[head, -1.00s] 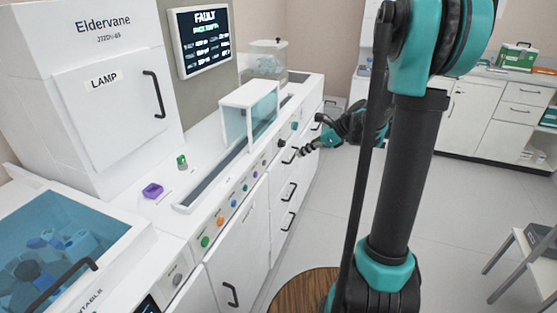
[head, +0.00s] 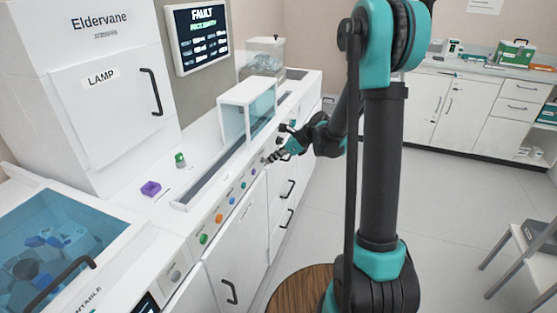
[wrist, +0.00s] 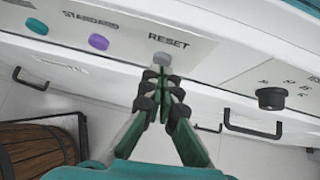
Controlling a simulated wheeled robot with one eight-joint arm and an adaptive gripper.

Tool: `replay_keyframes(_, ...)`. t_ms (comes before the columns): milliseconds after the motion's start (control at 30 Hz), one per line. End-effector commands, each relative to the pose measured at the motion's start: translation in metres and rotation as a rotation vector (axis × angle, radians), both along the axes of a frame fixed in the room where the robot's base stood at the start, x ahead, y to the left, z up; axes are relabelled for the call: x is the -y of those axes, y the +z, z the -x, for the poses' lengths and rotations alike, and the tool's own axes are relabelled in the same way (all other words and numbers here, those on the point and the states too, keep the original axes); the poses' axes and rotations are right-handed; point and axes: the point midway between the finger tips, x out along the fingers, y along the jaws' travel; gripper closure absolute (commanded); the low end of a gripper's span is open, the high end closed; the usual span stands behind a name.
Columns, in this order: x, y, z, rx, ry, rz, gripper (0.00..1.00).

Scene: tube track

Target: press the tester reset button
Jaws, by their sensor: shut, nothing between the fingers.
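The reset button is a small grey round button (wrist: 162,59) under the label "RESET" in the wrist view. It is set in the white front panel (wrist: 200,45). My gripper (wrist: 161,75) is shut and empty, its dark fingertips just below the button in the picture and partly overlapping its lower edge. I cannot tell whether they touch it. In the head view my gripper (head: 270,158) is at the front panel, beyond the row of coloured buttons, and the reset button is hard to make out there.
A purple button (wrist: 98,42) and a teal button (wrist: 36,26) are left of reset. A black knob (wrist: 272,98) is on the right. Drawer handles (wrist: 252,124) stick out below. The screen (head: 199,38) reads "FAULT". The floor to the right is open.

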Motion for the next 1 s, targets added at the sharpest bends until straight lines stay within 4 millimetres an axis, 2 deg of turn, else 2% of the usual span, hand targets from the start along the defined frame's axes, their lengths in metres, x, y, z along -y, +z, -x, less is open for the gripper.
replay_keyframes(367, -0.002, 0.0, -0.001, 0.0, 0.0, 0.0, 1.0)
replay_keyframes(600, -0.021, 0.001, -0.007, 0.001, 0.001, -0.002, 1.0)
replay_keyframes(1000, -0.018, 0.001, -0.008, 0.0, 0.003, -0.005, 1.0)
